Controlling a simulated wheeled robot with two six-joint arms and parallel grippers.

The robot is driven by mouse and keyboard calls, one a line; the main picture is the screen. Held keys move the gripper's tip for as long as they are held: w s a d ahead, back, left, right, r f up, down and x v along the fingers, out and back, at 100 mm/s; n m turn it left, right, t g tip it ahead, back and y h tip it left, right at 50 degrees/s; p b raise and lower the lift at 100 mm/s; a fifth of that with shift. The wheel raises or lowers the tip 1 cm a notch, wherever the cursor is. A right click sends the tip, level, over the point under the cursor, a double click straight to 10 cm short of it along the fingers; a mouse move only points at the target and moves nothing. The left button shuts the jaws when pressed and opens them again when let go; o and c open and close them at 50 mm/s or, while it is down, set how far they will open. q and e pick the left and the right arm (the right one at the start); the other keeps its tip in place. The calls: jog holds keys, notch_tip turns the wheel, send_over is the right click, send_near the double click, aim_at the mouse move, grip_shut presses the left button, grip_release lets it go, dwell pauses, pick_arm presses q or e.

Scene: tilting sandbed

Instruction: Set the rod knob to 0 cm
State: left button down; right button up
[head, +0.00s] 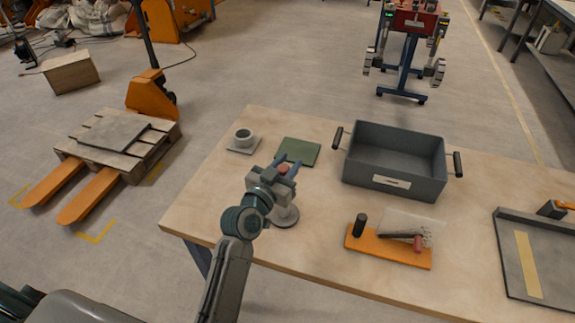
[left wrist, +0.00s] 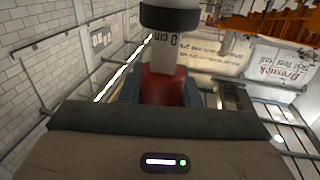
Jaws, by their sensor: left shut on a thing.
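The red rod knob (head: 284,169) sits between the fingers of my left gripper (head: 288,164), which is shut on it. In the left wrist view, the red knob (left wrist: 162,86) lies between the blue fingers, below a pale piece marked "0 cm" (left wrist: 165,42) and a dark collar (left wrist: 169,17). A round grey base (head: 286,217) stands on the table under my gripper; my gripper hides most of what is above it. I cannot read the knob's exact setting. My right gripper is not in view.

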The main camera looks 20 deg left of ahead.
pick_arm(q)
jog(key=shift+f, duration=0.6)
jog(key=c, duration=1.1)
grip_release()
jog(key=shift+o, duration=0.2)
jog(key=shift+w, duration=0.1)
jog(key=shift+r, duration=0.1)
jog(key=b+v, duration=0.3)
jog(key=v, duration=0.8)
jog(key=shift+a, duration=0.1)
